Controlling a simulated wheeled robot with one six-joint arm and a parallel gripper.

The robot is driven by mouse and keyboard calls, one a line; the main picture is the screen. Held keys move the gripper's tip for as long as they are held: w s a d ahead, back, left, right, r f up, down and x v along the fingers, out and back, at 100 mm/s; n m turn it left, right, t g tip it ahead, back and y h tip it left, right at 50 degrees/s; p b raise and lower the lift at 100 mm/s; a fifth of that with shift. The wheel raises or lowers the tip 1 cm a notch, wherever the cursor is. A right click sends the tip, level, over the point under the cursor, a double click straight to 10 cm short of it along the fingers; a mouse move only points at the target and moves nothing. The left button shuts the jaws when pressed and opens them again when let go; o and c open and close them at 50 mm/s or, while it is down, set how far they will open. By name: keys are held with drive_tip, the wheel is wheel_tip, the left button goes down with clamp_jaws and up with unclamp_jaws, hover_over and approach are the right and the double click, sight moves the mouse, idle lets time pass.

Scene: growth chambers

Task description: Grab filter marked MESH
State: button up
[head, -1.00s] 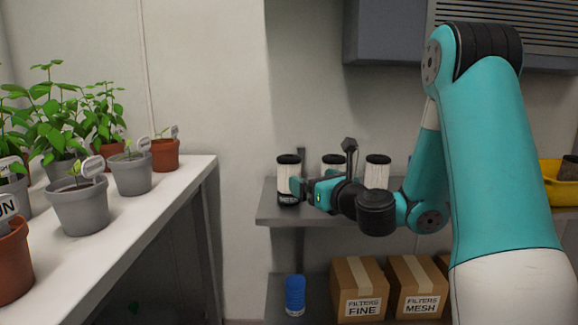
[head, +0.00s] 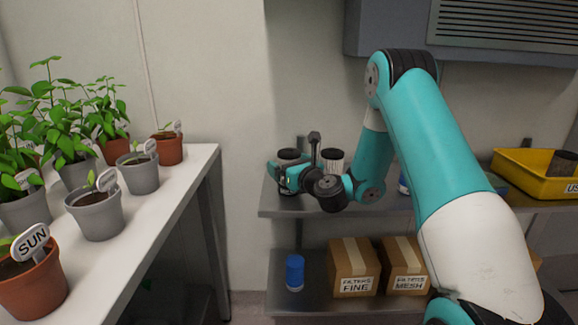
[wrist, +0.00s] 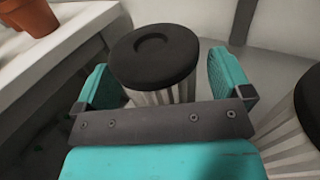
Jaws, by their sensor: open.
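Pleated white filters with black caps stand on the upper shelf. The leftmost filter (head: 289,154) is partly hidden by my gripper (head: 285,179). In the wrist view this filter (wrist: 155,55) stands upright between my two open teal fingers (wrist: 163,88), with a gap seen at the right finger. A second filter (head: 333,160) stands to its right, and its edge shows at the right of the wrist view (wrist: 287,140). The third filter seen earlier is hidden behind my arm. No MESH mark is readable on any filter.
Below, a box labelled FILTERS FINE (head: 353,268), a box labelled FILTERS MESH (head: 404,266) and a blue cylinder (head: 295,271) stand on the lower shelf. A yellow bin (head: 535,182) is at right. A bench (head: 150,215) with potted plants is at left.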

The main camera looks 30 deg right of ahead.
drive_tip(key=c, duration=1.1)
